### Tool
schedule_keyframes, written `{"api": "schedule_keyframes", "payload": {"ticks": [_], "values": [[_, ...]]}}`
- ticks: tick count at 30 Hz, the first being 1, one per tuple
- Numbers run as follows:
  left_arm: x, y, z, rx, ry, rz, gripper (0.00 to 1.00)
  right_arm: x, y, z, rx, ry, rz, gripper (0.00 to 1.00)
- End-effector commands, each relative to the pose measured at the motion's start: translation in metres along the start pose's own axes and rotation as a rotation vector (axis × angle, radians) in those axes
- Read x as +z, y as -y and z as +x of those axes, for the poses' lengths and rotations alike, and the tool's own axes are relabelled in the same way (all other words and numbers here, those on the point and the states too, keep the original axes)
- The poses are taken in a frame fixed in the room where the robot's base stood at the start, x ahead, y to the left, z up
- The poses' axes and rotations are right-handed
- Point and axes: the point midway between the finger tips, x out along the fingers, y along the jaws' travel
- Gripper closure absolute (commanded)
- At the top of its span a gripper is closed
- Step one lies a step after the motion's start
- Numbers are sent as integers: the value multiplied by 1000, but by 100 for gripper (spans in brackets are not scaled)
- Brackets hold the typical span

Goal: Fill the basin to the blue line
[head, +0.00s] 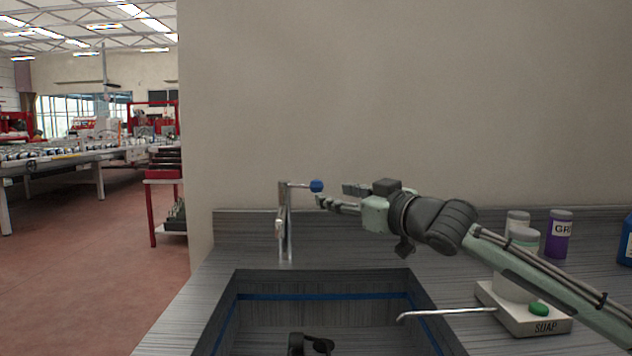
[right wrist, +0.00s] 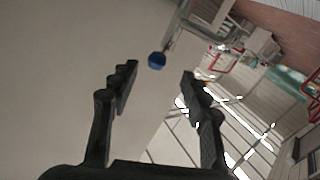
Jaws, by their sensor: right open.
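The basin (head: 248,283) is a grey sink set in the counter, with a blue line (head: 325,296) around its inner walls. I see no stream of water, and the lower basin is cut off by the picture edge. A metal tap (head: 285,230) stands behind it. Its lever, ending in a blue knob (head: 316,186), points right. My right gripper (head: 328,196) is open just right of the knob, with nothing held. In the right wrist view the blue knob (right wrist: 157,60) appears between and just beyond the open fingertips (right wrist: 158,73). My left gripper is not clearly seen.
A soap dish (head: 515,318), a purple-labelled jar (head: 558,234) and a blue container (head: 627,241) stand on the right counter. A thin metal rod (head: 445,313) reaches over the basin's right edge. A dark unclear object (head: 310,344) shows low in the basin area. A wall stands behind.

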Motion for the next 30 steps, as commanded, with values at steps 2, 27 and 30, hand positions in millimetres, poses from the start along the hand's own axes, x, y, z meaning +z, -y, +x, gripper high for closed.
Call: {"api": "schedule_keyframes", "payload": {"ticks": [2,27,30], "values": [[5,-2,2,2,9,0,60,-3,-1,0,-1,-3,-1,53],[53,-4,39,-7,61,50,60,-2,-1,78,0,-1,-1,53],[53,-4,39,-7,61,49,60,-2,-1,78,0,-1,-1,53]]}}
